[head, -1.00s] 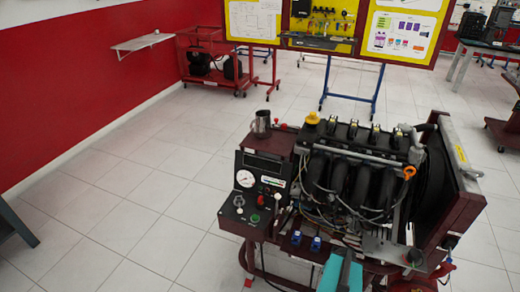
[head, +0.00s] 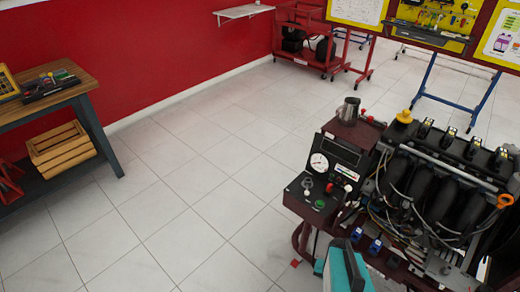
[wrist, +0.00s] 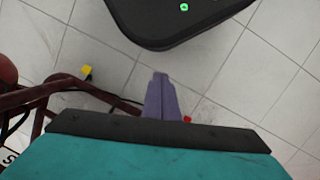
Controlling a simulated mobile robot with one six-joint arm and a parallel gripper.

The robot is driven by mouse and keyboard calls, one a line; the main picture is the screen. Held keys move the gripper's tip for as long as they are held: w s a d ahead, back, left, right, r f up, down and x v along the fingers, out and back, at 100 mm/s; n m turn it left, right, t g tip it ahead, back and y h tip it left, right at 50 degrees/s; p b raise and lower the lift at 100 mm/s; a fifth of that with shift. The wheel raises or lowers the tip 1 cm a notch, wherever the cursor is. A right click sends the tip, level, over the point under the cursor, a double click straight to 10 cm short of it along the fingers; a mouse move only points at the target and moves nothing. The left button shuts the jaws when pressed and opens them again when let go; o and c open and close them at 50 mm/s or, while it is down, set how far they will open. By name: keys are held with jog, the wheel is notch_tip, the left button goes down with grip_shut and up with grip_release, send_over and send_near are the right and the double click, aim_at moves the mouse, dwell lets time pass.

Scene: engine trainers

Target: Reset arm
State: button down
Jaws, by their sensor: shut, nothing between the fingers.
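My gripper (wrist: 160,80) shows in the wrist view as purple-grey fingers closed together, with nothing between them. They point over the tiled floor, with a black rounded body bearing a green light beyond their tips. In the head view a teal and black part of my arm (head: 345,270) shows at the bottom edge; the fingers are not visible there. The engine trainer (head: 440,185) stands on the right, with its control panel (head: 325,175) on the near left side. My arm part appears just in front of the panel; I cannot tell the gap.
A wooden workbench (head: 95,78) with a tool tray (head: 50,84) and a slatted crate (head: 60,150) stands at left. A red cart (head: 300,42) is by the red wall. A metal cup (head: 348,110) sits on the trainer. The tiled floor between (head: 190,190) is clear.

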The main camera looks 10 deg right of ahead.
jog(key=s+a+n+g, duration=0.3)
jog(key=a+n, duration=0.4)
jog(key=a, duration=1.1)
jog(key=shift+s+a+h, duration=0.15)
jog(key=shift+s+h, duration=0.2)
jog(key=shift+h, duration=0.05)
jog(key=shift+s, duration=0.1)
